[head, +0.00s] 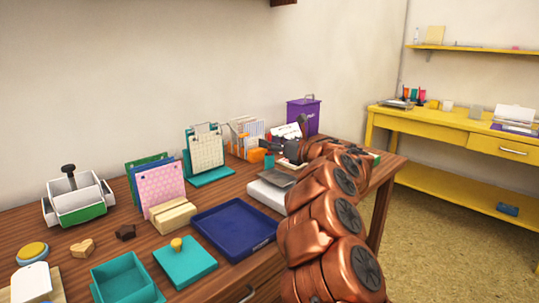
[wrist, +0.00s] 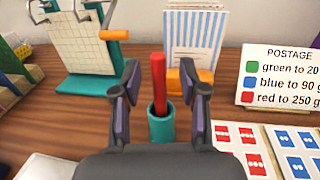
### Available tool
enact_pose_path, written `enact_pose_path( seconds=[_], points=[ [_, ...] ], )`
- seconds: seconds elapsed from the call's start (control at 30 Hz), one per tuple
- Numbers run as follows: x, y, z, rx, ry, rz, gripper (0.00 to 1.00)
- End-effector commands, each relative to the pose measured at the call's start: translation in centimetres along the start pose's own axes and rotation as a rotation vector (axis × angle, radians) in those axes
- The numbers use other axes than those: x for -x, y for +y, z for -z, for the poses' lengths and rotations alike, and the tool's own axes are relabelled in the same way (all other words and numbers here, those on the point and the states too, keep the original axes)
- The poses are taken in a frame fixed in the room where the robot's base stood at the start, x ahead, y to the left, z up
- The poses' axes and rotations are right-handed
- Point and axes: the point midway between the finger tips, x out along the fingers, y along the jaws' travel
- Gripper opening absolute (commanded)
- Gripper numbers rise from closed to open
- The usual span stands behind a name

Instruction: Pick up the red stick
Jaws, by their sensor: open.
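The red stick (wrist: 158,82) stands nearly upright in a small teal cup (wrist: 162,128) on the wooden table, its upper part rising above the rim. In the wrist view my gripper (wrist: 160,72) is open, with one finger on each side of the stick and visible gaps between. Nothing is held. In the head view my gripper (head: 272,146) is at the far part of the table, just above the teal cup (head: 269,161). I cannot make out the red stick there.
Behind the cup stands an orange holder with striped envelopes (wrist: 195,38). A teal stand with a grid sheet (wrist: 75,50) is at left. A blue tray (head: 235,228) is nearer.

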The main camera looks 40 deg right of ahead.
Motion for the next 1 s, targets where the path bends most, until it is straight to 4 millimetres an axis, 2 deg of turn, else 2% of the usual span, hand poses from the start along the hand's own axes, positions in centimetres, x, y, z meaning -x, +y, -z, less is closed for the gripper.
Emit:
enact_pose_path(
  seconds=[0.27,0.67,1.0],
  points=[
    [-0.34,0.03,-0.07,0.001,-0.001,-0.001,0.41],
    [-0.33,0.04,-0.05,0.001,-0.001,-0.001,0.0],
    [-0.33,0.05,-0.44,0.001,-0.001,-0.002,0.0]
  ],
)
